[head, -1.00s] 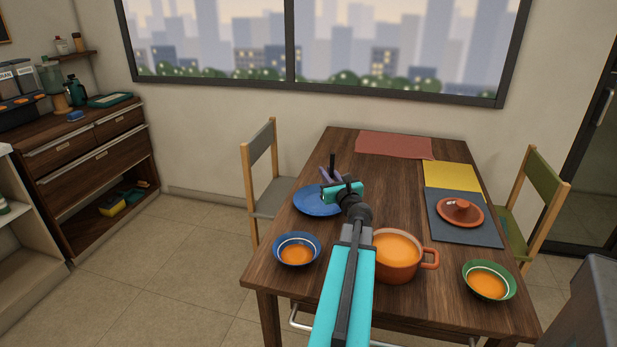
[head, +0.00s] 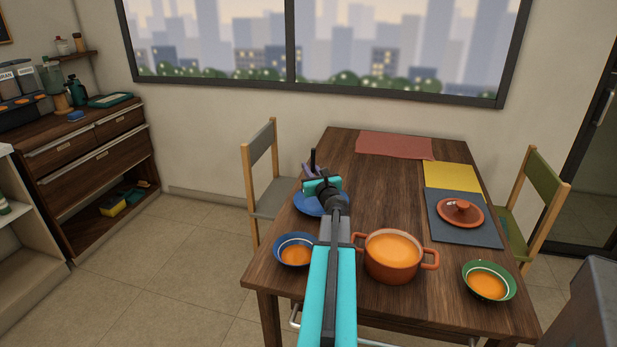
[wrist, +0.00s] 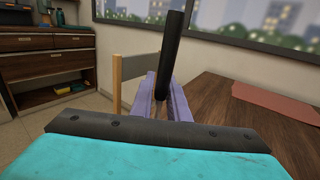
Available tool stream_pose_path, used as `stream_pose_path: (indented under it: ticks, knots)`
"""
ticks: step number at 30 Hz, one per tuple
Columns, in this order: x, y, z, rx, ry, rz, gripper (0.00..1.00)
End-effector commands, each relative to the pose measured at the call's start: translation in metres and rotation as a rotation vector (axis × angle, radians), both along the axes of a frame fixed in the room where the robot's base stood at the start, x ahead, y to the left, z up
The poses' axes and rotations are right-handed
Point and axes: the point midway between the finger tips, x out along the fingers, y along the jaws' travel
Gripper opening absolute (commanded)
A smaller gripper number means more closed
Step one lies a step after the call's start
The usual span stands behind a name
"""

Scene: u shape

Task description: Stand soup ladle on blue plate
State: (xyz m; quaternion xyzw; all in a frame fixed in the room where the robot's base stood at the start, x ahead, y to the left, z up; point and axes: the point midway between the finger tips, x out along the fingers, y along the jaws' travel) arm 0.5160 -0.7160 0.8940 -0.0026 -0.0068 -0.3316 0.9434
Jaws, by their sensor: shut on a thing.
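The soup ladle shows as a dark upright handle (head: 313,158) above the table's left side. In the wrist view the ladle's handle (wrist: 174,60) rises between the purple fingers, leaning slightly. The ladle's bowl end is hidden behind my gripper and arm. My gripper (head: 311,170) is shut on the handle. The blue plate (head: 304,207) lies on the table at its left edge, partly covered by my arm. In the head view my gripper overlaps the plate's far side; I cannot tell whether the ladle touches the plate.
An orange pot of soup (head: 391,262) stands right of my arm. A blue bowl (head: 296,249) and a green bowl (head: 489,282) hold soup. A chair (head: 262,165) stands close at the left. The table's middle is clear.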

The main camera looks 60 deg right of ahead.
Motion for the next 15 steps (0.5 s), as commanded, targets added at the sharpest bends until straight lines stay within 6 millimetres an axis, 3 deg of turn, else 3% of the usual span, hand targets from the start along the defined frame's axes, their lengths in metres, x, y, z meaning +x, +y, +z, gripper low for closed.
stream_pose_path:
  ticks: [2,9,15]
  knots:
    - [0.01,-0.002,-0.001,0.001,-0.001,0.002,0.0]
    - [0.007,-0.001,-0.031,0.002,0.0,0.0,0.0]
    - [0.007,-0.001,-0.035,-0.001,-0.001,0.0,0.0]
